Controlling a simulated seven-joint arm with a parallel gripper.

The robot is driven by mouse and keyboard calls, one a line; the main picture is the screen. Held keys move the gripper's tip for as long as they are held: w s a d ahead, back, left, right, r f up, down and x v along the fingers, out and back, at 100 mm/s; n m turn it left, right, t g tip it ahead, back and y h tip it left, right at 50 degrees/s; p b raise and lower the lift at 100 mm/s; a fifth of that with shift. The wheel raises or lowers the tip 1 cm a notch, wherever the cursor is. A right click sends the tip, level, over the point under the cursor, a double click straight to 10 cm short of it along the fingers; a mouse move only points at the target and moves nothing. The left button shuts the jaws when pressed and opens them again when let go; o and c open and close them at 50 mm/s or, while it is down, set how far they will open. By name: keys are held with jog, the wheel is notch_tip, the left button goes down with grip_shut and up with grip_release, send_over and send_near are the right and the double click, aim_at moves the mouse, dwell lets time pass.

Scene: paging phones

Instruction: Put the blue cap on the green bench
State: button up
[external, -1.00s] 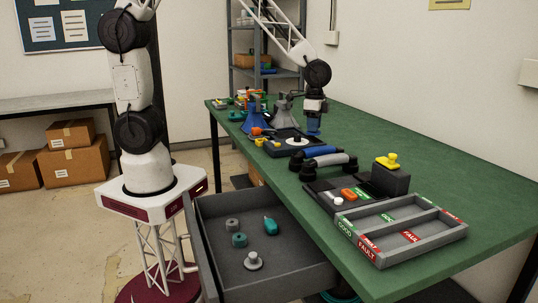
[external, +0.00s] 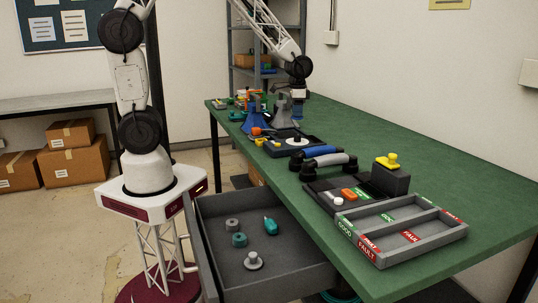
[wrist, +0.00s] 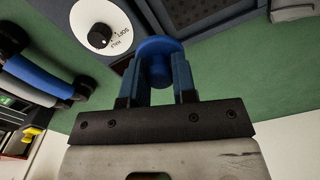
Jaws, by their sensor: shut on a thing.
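The blue cap (wrist: 158,47) sits between the fingers of my gripper (wrist: 160,80) in the wrist view, its round top facing away from the palm. My gripper is shut on it. In the external view my gripper (external: 298,96) is above the far part of the green bench (external: 430,150), near the grey cone-shaped stand. The cap is too small to make out there. The green bench also shows behind the fingers in the wrist view (wrist: 225,62). How high the cap is above the bench is hard to tell.
A dark unit with a white dial (wrist: 97,25) is close by. A blue cone stand (external: 256,118) and a grey cone stand (external: 283,112) stand at the far end. Blue and grey handsets (external: 325,157) and a divided tray (external: 400,232) are nearer. The bench's right side is clear.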

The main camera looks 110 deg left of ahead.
jog(key=shift+n, duration=0.4)
jog(key=s+f, duration=0.1)
jog(key=a+f, duration=0.1)
jog(key=s+a+f, duration=0.1)
jog(key=f, duration=0.1)
jog(key=shift+s+a, duration=0.2)
jog(key=shift+s, duration=0.1)
jog(key=shift+f, duration=0.55)
send_over(324, 135)
jog(key=shift+w+f, duration=0.15)
jog(key=shift+f, duration=0.6)
jog(key=shift+f, duration=0.1)
jog(key=shift+f, duration=1.65)
jog(key=shift+f, duration=0.15)
